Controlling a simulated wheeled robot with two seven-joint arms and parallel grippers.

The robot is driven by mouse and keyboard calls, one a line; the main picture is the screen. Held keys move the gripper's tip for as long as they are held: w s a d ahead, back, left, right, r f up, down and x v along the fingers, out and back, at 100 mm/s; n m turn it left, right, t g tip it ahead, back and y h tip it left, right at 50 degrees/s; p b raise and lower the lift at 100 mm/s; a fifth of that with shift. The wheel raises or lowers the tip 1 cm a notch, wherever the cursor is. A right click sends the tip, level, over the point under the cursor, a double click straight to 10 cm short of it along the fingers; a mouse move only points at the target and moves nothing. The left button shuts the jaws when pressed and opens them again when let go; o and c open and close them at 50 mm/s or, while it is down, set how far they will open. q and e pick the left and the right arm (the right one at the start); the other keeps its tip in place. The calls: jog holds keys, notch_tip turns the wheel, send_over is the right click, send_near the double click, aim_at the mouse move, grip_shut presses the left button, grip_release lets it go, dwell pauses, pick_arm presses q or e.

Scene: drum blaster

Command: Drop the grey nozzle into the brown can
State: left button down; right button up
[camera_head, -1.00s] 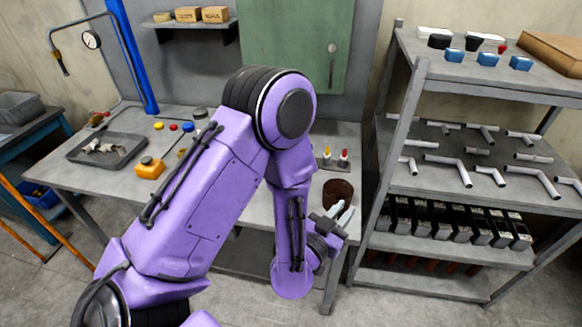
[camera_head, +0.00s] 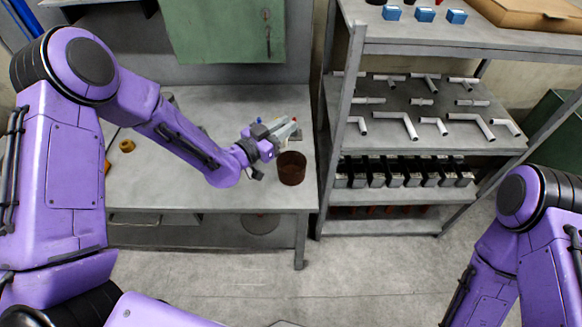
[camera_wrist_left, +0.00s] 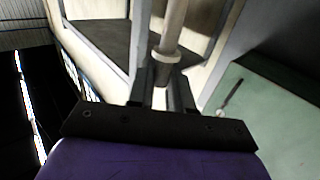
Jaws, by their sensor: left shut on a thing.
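The brown can (camera_head: 291,170) stands upright near the right front edge of the workbench, its open top facing up. My left gripper (camera_head: 284,131) is up and slightly behind the can's rim in the head view; its height above the bench is hard to judge. It is shut on the grey nozzle, a pale rod with a collar (camera_wrist_left: 168,48) that shows between the fingers (camera_wrist_left: 163,88) in the left wrist view. The nozzle is small and partly hidden by the fingers in the head view. My right gripper is out of view; only that arm shows at right.
The grey workbench (camera_head: 230,110) is mostly clear around the can. A metal shelf rack (camera_head: 340,130) with pipe pieces and black boxes stands close to its right. A small yellow-brown part (camera_head: 127,146) lies at the bench's left. A green panel (camera_head: 225,30) hangs behind.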

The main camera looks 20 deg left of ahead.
aim_at(285, 146)
pick_arm(q)
notch_tip(285, 146, down, 4)
jog(key=shift+d+f+b, duration=0.1)
jog(key=shift+d+b, duration=0.05)
jog(key=shift+b, duration=1.05)
jog(key=shift+f, duration=0.15)
jog(key=c, duration=0.9)
grip_release()
jog(key=shift+c, duration=0.2)
jog(key=b+v, duration=0.3)
jog(key=v, duration=0.7)
jog(key=shift+s, duration=0.25)
